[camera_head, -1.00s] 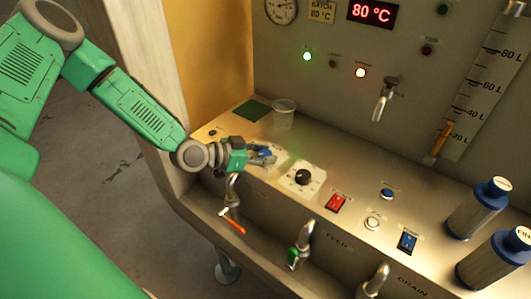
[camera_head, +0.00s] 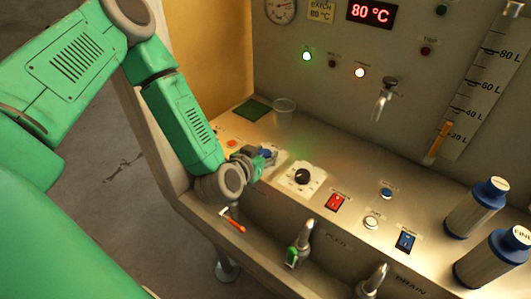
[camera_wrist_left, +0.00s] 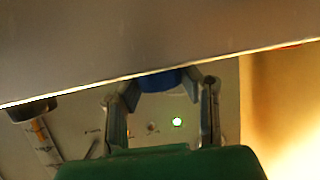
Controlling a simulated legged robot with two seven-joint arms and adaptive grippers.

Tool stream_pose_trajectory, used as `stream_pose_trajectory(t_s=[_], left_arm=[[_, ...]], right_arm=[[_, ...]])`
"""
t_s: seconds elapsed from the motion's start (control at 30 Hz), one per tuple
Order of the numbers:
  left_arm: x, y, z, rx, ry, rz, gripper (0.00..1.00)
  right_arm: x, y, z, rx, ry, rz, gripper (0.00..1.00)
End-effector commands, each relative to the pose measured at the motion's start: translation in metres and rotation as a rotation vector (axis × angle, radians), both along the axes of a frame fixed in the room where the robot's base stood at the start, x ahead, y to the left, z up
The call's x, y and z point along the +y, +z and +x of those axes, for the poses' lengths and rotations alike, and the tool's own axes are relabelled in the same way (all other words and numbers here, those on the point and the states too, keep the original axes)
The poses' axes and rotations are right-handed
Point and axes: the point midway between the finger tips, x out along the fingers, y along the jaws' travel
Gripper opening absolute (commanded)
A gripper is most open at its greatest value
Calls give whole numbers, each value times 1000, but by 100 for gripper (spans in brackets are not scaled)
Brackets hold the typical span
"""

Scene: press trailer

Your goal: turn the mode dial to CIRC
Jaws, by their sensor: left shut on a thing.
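A blue knob (camera_head: 266,153) sits on the counter, partly hidden by my left gripper (camera_head: 262,158). In the left wrist view the blue knob (camera_wrist_left: 160,80) is between the two fingers of my left gripper (camera_wrist_left: 162,88), which is shut on it. A black round knob (camera_head: 303,176) on a white marked plate (camera_head: 314,185) stands just to the right, apart from the gripper. It also shows at the left of the wrist view (camera_wrist_left: 32,109). The dial markings are too small to read, so I cannot tell which knob bears CIRC. My right gripper is not in view.
A clear cup (camera_head: 284,106) stands behind the gripper by a green pad (camera_head: 252,109). A red switch (camera_head: 335,202) and a blue switch (camera_head: 406,241) lie to the right. Taps (camera_head: 301,243) stick out along the front, and blue-capped bottles (camera_head: 476,207) stand far right.

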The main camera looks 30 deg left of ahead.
Motion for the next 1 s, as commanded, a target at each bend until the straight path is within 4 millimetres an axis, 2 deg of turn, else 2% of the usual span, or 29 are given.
stream_pose_trajectory(t_s=[0.5, 0.7, 1.0], left_arm=[[-1, 3, 2, -10, 447, 0, 2], [0, 3, 2, -11, 555, 0, 2], [0, 3, 2, -10, 628, -3, 2]], right_arm=[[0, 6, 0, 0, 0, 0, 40], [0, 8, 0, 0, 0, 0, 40], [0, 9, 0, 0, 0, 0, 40]])
